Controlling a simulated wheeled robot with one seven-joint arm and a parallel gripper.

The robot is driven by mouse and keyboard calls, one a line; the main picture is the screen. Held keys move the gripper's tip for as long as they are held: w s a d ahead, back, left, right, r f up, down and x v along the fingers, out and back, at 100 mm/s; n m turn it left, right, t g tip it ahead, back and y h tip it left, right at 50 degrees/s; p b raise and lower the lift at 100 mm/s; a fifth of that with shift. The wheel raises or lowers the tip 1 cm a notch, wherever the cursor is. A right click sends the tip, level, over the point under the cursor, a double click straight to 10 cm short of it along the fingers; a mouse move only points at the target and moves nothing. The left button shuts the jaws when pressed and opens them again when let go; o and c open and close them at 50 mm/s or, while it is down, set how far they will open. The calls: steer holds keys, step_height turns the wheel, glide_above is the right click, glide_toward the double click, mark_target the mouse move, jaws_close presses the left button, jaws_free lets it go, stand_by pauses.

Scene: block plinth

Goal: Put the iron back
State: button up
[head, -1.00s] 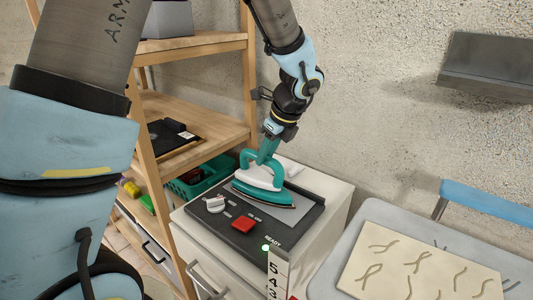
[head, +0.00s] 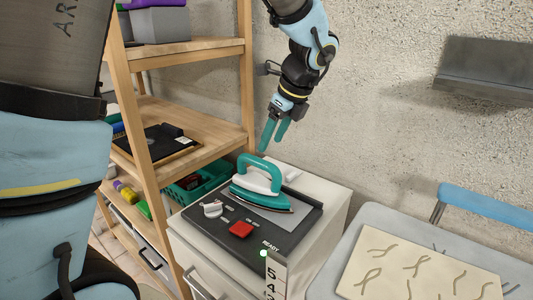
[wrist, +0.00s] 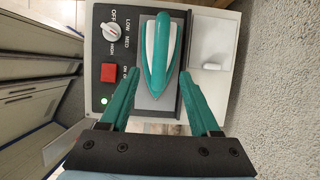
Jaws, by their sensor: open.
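The teal and white iron (head: 262,182) sits on the grey plate of a dark control panel (head: 222,234) on top of a white cabinet. In the wrist view the iron (wrist: 160,50) shows beyond my fingertips, its nose pointing towards me. My gripper (head: 270,148) is open and empty, above the iron's handle and apart from it. Its teal fingers also show in the wrist view (wrist: 158,85), spread to either side. The panel has a white knob (head: 212,209), a red button (head: 241,229) and a lit green light (head: 263,253) by the word READY.
A wooden shelf unit (head: 249,95) stands close on the left, with a green basket (head: 190,192) and a dark flat device (head: 158,143). A grey table with a patterned board (head: 420,268) is on the right. A grey wall ledge (head: 488,70) juts out at upper right.

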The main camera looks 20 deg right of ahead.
steer(key=v, duration=0.5)
steer(key=a+f+n, duration=0.3)
steer(key=a+n, duration=0.6)
steer(key=a, duration=0.1)
steer(key=a+f+n+g+h, duration=0.1)
steer(key=a+f+n, duration=0.3)
steer(key=a+n, duration=0.6)
steer(key=a+f+n+g+h, duration=0.1)
steer(key=a+f+n, duration=0.3)
steer(key=a+n, duration=0.6)
steer(key=a, duration=0.2)
steer(key=shift+a, duration=0.25)
steer(key=shift+w, duration=0.1)
